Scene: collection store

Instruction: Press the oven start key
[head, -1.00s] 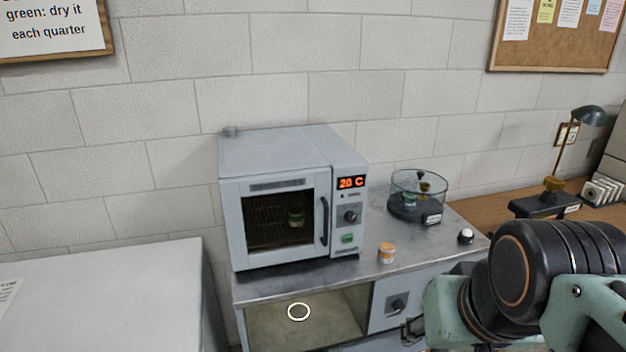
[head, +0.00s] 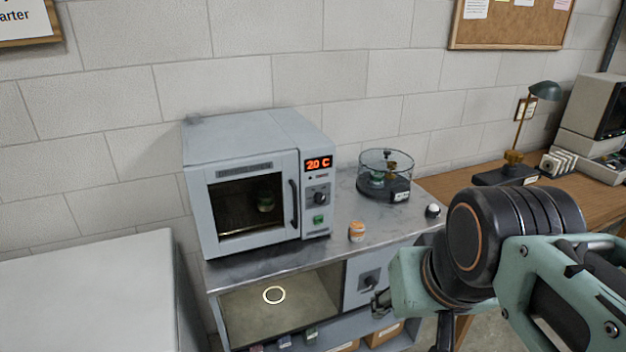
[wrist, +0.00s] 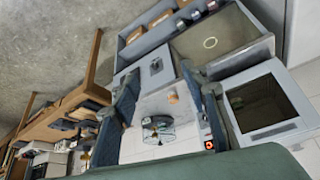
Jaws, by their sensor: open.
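The grey oven (head: 245,190) stands on a metal bench with its door shut. A green jar (head: 265,201) shows behind its window. Its right-hand panel has a red display (head: 319,163) reading 20 C, a dark knob (head: 321,197) and a green key (head: 319,219) below the knob. My gripper (head: 382,304) is low in front of the bench, right of and below the key, apart from it. In the wrist view my gripper (wrist: 160,72) has its fingers apart with nothing between them. There the oven (wrist: 265,105) is at right, and a finger hides most of its panel.
An orange-and-white jar (head: 356,232) stands on the bench (head: 345,262) right of the oven. A glass desiccator (head: 386,176) is behind it, and a white-topped knob (head: 433,211) is near the bench's right end. An open cubby (head: 300,310) is below. A white cabinet (head: 90,290) is at left.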

